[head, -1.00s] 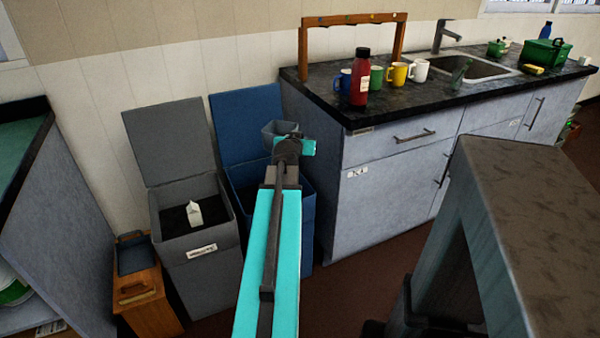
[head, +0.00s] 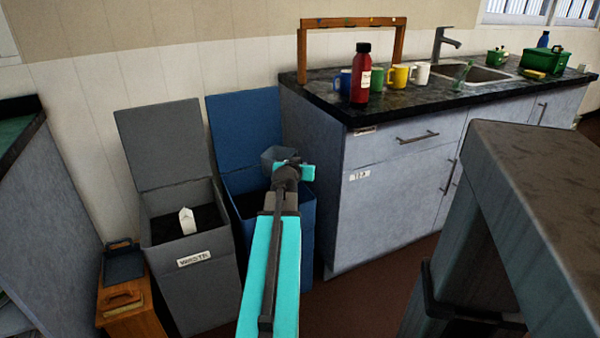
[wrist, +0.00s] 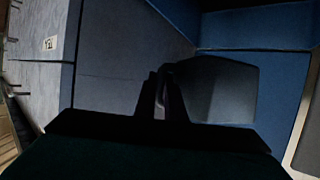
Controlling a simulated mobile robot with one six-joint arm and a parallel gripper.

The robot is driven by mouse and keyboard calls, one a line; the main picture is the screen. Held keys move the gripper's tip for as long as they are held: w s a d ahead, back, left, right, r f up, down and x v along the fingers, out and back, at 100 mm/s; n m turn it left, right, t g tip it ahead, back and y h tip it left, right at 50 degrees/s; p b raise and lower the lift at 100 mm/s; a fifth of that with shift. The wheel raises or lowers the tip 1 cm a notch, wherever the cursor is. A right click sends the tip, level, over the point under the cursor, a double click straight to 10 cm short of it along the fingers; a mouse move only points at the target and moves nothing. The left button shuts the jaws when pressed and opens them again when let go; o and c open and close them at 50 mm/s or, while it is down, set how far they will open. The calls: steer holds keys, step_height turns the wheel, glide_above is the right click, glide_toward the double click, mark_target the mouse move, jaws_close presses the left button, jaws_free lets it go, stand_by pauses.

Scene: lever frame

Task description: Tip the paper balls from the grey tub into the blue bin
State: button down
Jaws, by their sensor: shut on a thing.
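The grey tub (head: 275,156) is held at the far end of my arm, over the opening of the blue bin (head: 308,235). It looks tilted, and it also shows in the wrist view (wrist: 225,88). My gripper (head: 290,168) is shut on the tub; its dark fingers show at the tub's edge in the wrist view (wrist: 160,92). The blue bin's lid stands open against the wall. No paper balls can be seen, and my arm hides part of the bin's opening.
A grey bin (head: 195,280) with a white carton (head: 187,221) inside stands open to the left. A counter (head: 400,185) with a red bottle (head: 361,75) and several mugs is close on the right. A wooden box (head: 130,302) stands at lower left.

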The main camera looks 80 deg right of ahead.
mark_target(296, 153)
steer(key=shift+w+r, duration=0.1)
stand_by(0.6)
